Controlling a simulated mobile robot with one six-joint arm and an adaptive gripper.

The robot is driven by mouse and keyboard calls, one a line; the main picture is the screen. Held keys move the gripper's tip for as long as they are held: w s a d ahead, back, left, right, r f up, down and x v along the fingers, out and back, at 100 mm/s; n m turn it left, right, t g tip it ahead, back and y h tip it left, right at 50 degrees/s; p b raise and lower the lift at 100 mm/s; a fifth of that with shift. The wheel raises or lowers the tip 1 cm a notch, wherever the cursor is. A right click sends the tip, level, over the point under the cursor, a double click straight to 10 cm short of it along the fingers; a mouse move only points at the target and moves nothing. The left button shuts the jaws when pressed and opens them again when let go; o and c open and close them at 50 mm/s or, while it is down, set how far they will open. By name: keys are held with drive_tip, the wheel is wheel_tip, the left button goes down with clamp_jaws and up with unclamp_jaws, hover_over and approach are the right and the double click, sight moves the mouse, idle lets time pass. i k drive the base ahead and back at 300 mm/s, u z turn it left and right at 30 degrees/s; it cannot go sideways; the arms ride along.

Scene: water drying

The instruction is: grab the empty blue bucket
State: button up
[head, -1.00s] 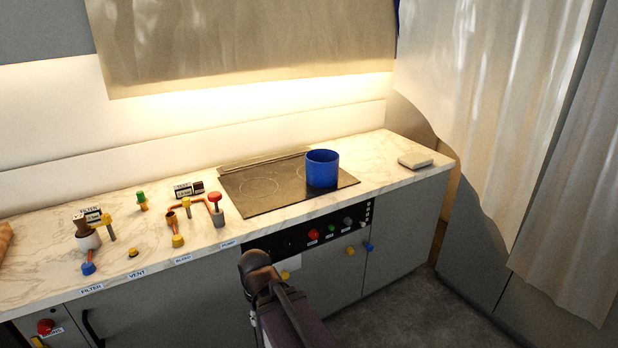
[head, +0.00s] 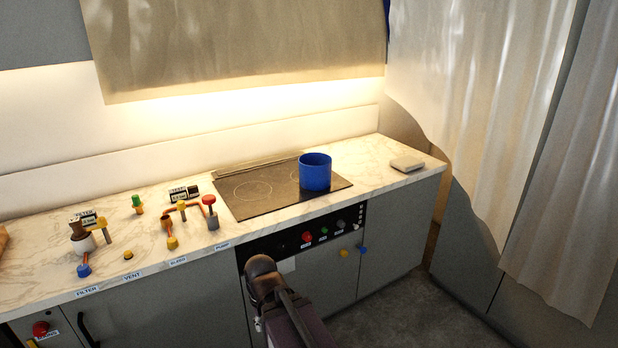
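The blue bucket (head: 314,173) stands upright on the right part of the black cooktop (head: 252,194), which is set in the marble counter. Its open top shows a dark blue inner wall; its bottom is hidden, so I cannot see whether it is empty. My arm reaches up from the bottom of the head view, in front of the cabinets and below the counter edge. The bucket is apart from my arm, behind and above it in the picture. My gripper's fingers cannot be made out at the arm's end.
Several pipes and valves with coloured knobs (head: 172,242) stand on the left of the counter (head: 130,262). A pale flat block (head: 407,163) lies at the right end. A panel with knobs (head: 307,236) is below the cooktop. Curtains (head: 480,120) hang at right. Grey floor (head: 400,315) is clear.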

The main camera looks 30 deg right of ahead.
sight(315, 169)
drive_tip(key=z, duration=0.1)
drive_tip(key=i, duration=0.9)
